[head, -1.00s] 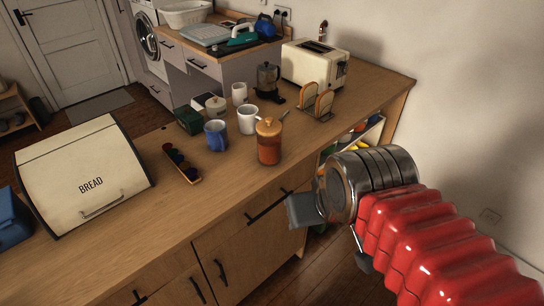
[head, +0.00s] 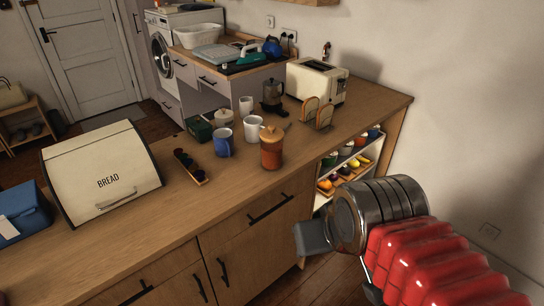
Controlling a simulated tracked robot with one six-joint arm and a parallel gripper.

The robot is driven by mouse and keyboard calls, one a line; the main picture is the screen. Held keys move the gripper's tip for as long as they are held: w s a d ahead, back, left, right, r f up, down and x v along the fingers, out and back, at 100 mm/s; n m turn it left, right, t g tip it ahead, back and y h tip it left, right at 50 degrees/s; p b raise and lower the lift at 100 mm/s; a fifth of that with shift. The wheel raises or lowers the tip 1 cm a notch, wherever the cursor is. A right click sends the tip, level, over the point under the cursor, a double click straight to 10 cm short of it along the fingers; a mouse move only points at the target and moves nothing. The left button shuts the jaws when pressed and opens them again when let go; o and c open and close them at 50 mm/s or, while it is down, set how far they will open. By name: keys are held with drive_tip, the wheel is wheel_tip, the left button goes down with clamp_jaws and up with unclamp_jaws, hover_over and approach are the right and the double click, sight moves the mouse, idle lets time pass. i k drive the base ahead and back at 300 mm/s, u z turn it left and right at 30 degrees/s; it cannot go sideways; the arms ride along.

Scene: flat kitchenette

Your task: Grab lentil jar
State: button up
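An orange-brown jar with a tan lid (head: 271,150) stands upright on the wooden counter (head: 120,238), near its front edge; it is likely the lentil jar, though I see no label. My gripper (head: 312,238) is at the right, in front of the counter and lower than the jar in the picture, well apart from it. Its grey finger part points left. I see nothing held, but the gap between the fingers is not visible.
Near the jar stand a blue mug (head: 222,143), a white mug (head: 254,129), a moka pot (head: 273,95) and a toast rack (head: 318,113). A bread box (head: 103,175) is at left. An open shelf with fruit (head: 341,177) is below the counter's right end.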

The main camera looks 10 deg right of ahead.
sight(271, 154)
drive_tip(key=u, duration=1)
drive_tip(key=i, duration=0.5)
drive_tip(key=z, duration=0.05)
